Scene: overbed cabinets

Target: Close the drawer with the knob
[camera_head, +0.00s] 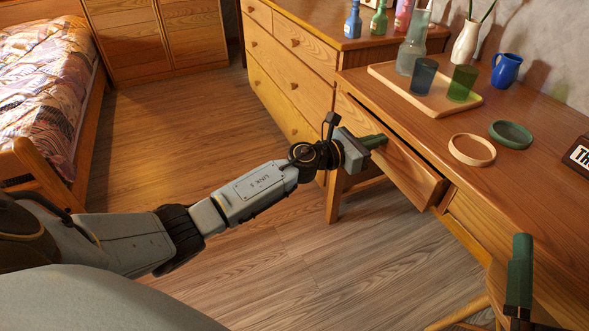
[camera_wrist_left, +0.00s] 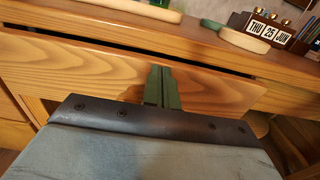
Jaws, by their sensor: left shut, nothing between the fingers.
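The desk drawer (camera_head: 415,178) stands partly pulled out, with a dark gap behind its wooden front. In the left wrist view its front (camera_wrist_left: 70,75) spans the picture below the desk edge. My left gripper (camera_head: 380,140) is shut and empty, its green fingers at the drawer front. In the left wrist view the closed fingers (camera_wrist_left: 163,72) overlap the middle of the front; I cannot tell whether they touch it. The knob is not visible, perhaps hidden behind my fingers. My right gripper (camera_head: 519,277) shows as a green finger at the lower right, apart from the drawer.
On the desktop (camera_head: 430,125) stand a tray (camera_head: 388,75) with cups, a blue mug (camera_head: 506,69), two round dishes (camera_head: 471,150) (camera_head: 511,134) and a calendar (camera_head: 579,155). A dresser (camera_head: 290,75) adjoins the desk. The floor left of the desk is clear.

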